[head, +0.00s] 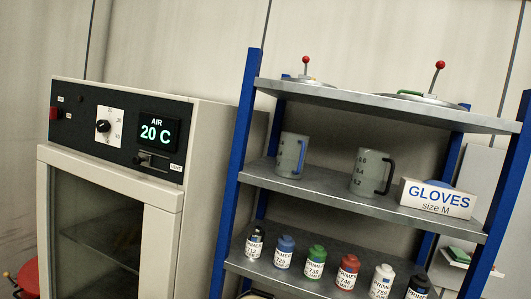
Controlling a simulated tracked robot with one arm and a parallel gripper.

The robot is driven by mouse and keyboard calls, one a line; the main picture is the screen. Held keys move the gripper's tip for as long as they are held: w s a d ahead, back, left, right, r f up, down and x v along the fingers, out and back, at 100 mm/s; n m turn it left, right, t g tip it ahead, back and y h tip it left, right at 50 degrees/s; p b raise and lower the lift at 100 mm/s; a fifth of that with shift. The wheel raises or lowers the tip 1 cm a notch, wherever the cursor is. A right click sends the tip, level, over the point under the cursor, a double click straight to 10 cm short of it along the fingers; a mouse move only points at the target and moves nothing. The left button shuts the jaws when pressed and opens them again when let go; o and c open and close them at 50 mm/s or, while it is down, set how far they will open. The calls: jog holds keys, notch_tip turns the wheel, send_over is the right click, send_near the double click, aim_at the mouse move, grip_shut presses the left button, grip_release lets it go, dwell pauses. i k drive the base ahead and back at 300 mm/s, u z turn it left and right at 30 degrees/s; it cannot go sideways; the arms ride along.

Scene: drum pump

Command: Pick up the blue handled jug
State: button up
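The blue handled jug (291,156) stands upright on the middle shelf of a blue and grey rack, toward its left side. It is a translucent grey measuring jug, and its blue handle is on its right side. A second, similar jug with a black handle (367,172) stands to its right on the same shelf, with dark scale marks on it. My gripper does not show in the head view.
A glove box (437,198) stands right of the black handled jug. The lower shelf holds several primer bottles (314,262). Lids with red-knobbed levers lie on the top shelf (390,101). A white oven (110,190) stands left of the rack. Blue posts (243,150) bound the shelves.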

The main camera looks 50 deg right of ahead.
aim_at(292, 151)
jog(key=u, duration=0.05)
jog(key=i, duration=1.05)
jog(key=z, duration=2.75)
jog(key=k, duration=0.9)
jog(key=z, duration=0.1)
jog(key=i, duration=0.9)
jog(key=u, duration=0.05)
